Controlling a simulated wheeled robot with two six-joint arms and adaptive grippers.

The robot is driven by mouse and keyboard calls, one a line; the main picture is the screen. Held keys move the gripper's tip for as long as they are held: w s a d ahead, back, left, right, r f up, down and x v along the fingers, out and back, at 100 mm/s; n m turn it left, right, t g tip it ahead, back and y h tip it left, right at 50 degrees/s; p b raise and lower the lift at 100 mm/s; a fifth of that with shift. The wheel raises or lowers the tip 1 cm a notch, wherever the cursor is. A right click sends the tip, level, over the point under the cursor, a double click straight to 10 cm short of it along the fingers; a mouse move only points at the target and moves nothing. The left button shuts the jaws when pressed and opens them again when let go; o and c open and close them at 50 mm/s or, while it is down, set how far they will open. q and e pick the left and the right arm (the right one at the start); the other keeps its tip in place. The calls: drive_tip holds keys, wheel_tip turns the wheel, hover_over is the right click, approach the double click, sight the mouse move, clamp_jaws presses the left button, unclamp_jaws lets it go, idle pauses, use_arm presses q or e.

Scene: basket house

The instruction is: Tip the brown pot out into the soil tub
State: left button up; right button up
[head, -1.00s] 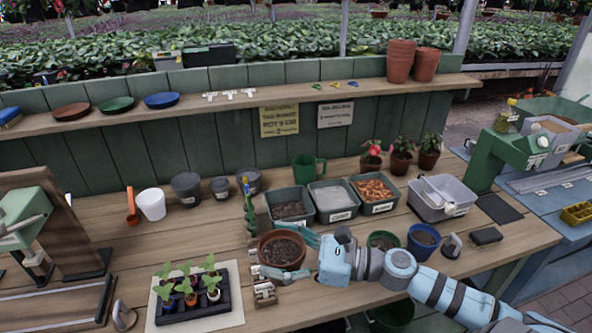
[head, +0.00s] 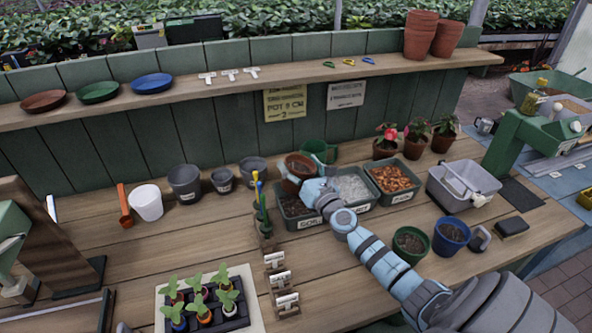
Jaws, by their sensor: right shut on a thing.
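The brown pot (head: 291,185) is held up over the back of the leftmost dark green tub in the row of three. It looks tilted, and dark soil shows in its mouth. The pot and my gripper cover part of the tub. My left gripper is not in view.
Beside the tub stand a tub of pale grit (head: 353,188) and a tub of orange chips (head: 393,178). A holder with coloured tools (head: 262,215) is close on the left. A seedling tray (head: 208,306) lies in front. The bench's left middle is clear.

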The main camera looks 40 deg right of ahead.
sight(293, 167)
drive_tip(key=f+m+b, duration=0.1)
drive_tip(key=m+b, duration=0.1)
drive_tip(key=m, duration=0.1)
drive_tip(key=f+m+h+b, duration=0.1)
drive_tip(key=f+m+b, duration=0.1)
drive_tip(key=m+b, duration=0.1)
drive_tip(key=f+m+h+b, duration=0.1)
drive_tip(key=m+b, duration=0.2)
drive_tip(key=m, duration=0.1)
drive_tip(key=shift+a+f+t, duration=0.25)
drive_tip(key=shift+f+t, duration=0.05)
drive_tip(key=shift+t, duration=0.1)
drive_tip(key=m, duration=0.1)
drive_tip(key=m+b, duration=0.1)
drive_tip(key=m, duration=0.1)
drive_tip(key=shift+r+h+b, duration=0.25)
drive_tip(key=shift+h+b, duration=0.05)
drive_tip(key=shift+b, duration=0.1)
drive_tip(key=m, duration=0.2)
drive_tip(key=r+m+h+b, duration=0.1)
drive_tip(key=m, duration=0.1)
drive_tip(key=shift+a+m+g, duration=0.1)
drive_tip(key=shift+m+g, duration=0.2)
drive_tip(key=shift+m, duration=0.1)
drive_tip(key=shift+r+m, duration=0.15)
drive_tip(key=shift+m, duration=0.25)
drive_tip(key=shift+c, duration=0.2)
